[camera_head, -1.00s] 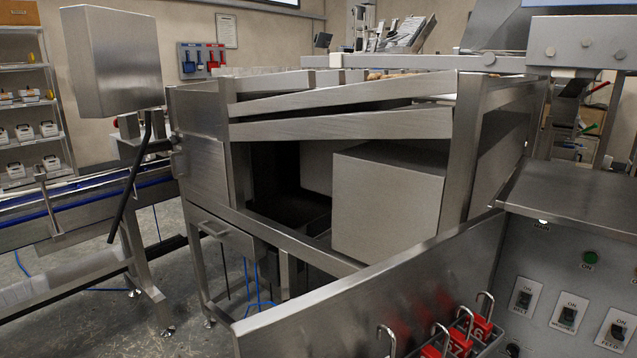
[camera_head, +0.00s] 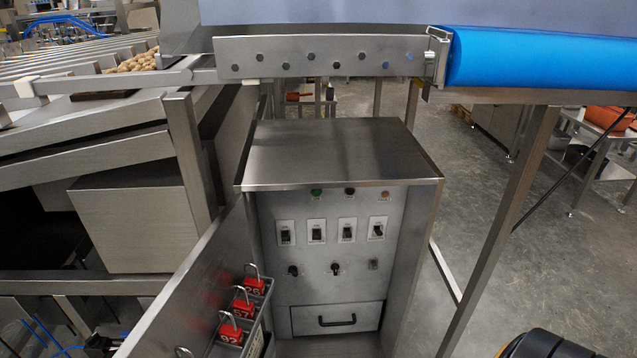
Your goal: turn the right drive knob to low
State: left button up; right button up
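A grey control cabinet (camera_head: 340,155) stands in the middle of the view with its front panel facing me. Below a row of labelled switches are two small black knobs, a left knob (camera_head: 293,270) and a right knob (camera_head: 335,269). The right knob has pale marks around it, too small to read, so I cannot tell its setting. A small dark square fitting (camera_head: 373,264) sits to its right. Neither of my grippers can be made out in view, and nothing touches the knobs.
An open metal door (camera_head: 195,295) extends from the cabinet's left side, with red numbered padlocks (camera_head: 243,308) on it. A drawer with a black handle (camera_head: 337,321) is below the knobs. A blue conveyor belt (camera_head: 540,58) and slanted leg (camera_head: 500,230) stand right.

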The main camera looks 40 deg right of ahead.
aim_at(334, 267)
jog(key=z, duration=1.3)
jog(key=j+u, duration=0.15)
jog(key=u, duration=0.3)
